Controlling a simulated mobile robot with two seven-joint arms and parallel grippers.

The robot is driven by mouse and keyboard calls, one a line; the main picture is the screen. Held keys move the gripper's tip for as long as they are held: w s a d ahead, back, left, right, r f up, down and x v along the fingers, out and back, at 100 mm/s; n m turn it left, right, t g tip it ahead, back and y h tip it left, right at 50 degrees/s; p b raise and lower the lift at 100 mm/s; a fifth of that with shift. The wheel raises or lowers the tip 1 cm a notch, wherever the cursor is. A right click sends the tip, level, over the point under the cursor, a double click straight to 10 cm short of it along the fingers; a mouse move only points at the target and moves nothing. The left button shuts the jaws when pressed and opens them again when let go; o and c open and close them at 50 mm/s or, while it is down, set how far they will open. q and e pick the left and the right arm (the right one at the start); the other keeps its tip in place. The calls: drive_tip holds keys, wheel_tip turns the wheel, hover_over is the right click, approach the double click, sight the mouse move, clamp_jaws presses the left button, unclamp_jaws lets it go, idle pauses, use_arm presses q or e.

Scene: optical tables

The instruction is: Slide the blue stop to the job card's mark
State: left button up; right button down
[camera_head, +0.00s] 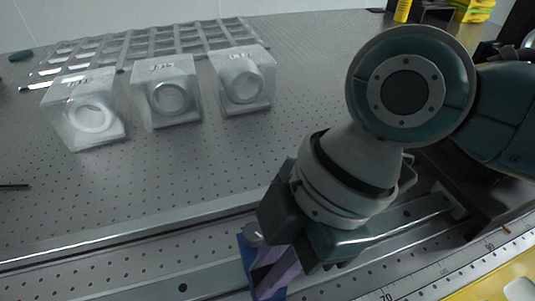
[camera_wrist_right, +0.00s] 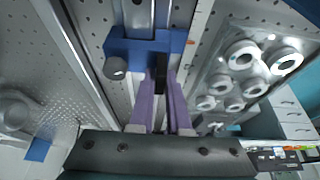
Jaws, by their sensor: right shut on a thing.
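The blue stop (camera_head: 247,262) sits on the metal rail (camera_head: 180,275) at the bottom of the head view, mostly hidden by my right gripper (camera_head: 268,280). In the right wrist view, the blue stop (camera_wrist_right: 135,48) straddles the rail, with a dark round knob at its left. The purple fingers of my right gripper (camera_wrist_right: 162,85) are shut on a black upright part of the stop. My left gripper is not in view.
Three clear boxes (camera_head: 168,92) holding ring-shaped parts stand on the perforated table. A grey grid rack (camera_head: 190,40) lies behind them. Yellow items (camera_head: 475,10) are at the back right. A yellow edge (camera_head: 515,280) shows at lower right. The table's middle is clear.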

drive_tip(key=w+d, duration=0.1)
drive_tip(key=d, duration=0.3)
drive_tip(key=w+d, duration=0.2)
drive_tip(key=d, duration=0.3)
drive_tip(key=w+d, duration=0.1)
drive_tip(key=d, duration=0.3)
drive_tip(key=shift+w+d+b, duration=0.25)
drive_tip(key=shift+d+b, duration=0.1)
drive_tip(key=shift+d, duration=0.05)
drive_tip(key=c, duration=0.9)
unclamp_jaws()
drive_tip(key=v, duration=1)
drive_tip(key=shift+p, duration=0.4)
drive_tip(key=shift+s+a+f, duration=0.1)
